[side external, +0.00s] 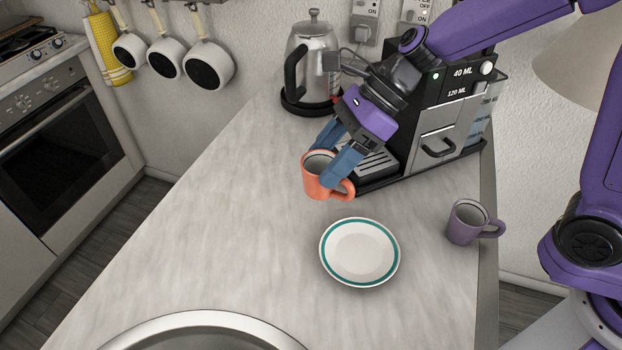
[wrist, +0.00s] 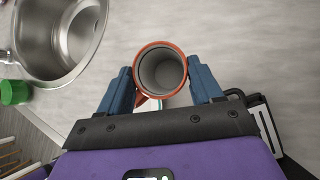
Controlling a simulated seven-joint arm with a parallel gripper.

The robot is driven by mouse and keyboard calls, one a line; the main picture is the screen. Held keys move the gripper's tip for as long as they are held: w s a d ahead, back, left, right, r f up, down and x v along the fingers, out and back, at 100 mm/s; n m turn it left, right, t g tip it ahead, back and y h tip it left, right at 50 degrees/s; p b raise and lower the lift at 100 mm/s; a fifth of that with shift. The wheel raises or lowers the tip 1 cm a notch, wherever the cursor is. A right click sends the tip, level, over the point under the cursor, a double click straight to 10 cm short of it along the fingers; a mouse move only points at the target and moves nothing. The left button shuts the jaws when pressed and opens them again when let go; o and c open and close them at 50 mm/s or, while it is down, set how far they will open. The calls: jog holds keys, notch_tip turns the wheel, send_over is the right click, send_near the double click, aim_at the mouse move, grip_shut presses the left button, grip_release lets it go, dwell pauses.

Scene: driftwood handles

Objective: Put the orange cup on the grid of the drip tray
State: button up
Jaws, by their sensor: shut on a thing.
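The orange cup (side external: 316,184) is upright between the blue fingers of my gripper (side external: 336,158) in the side view. Its handle points to the lower right. In the wrist view the cup (wrist: 160,71) shows its open rim and grey, empty inside, with a finger of my gripper (wrist: 160,85) against each side. My gripper is shut on it. The drip tray grid (side external: 377,165) is at the foot of the coffee machine (side external: 440,125), just right of the cup and partly hidden by my gripper. I cannot tell how high the cup is above the counter.
A white plate with a teal ring (side external: 360,252) lies in front of the cup. A purple mug (side external: 466,222) stands at the right edge. A kettle (side external: 312,65) stands behind my gripper. A sink (side external: 200,335) is at the front. The counter's left part is clear.

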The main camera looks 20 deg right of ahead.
aim_at(321, 169)
jog(key=f, duration=0.1)
jog(key=w+a+f, duration=0.1)
jog(key=w+f, duration=0.1)
jog(key=shift+a+f, duration=0.15)
jog(key=shift+a, duration=0.25)
jog(key=shift+w+a+f, duration=0.1)
jog(key=shift+w+f, duration=0.1)
jog(key=shift+f, duration=1.5)
jog(key=shift+f, duration=0.1)
jog(key=o, duration=1.1)
jog(key=v, duration=0.3)
jog(key=shift+r, duration=0.2)
notch_tip(321, 169, up, 7)
jog(key=shift+f, duration=0.1)
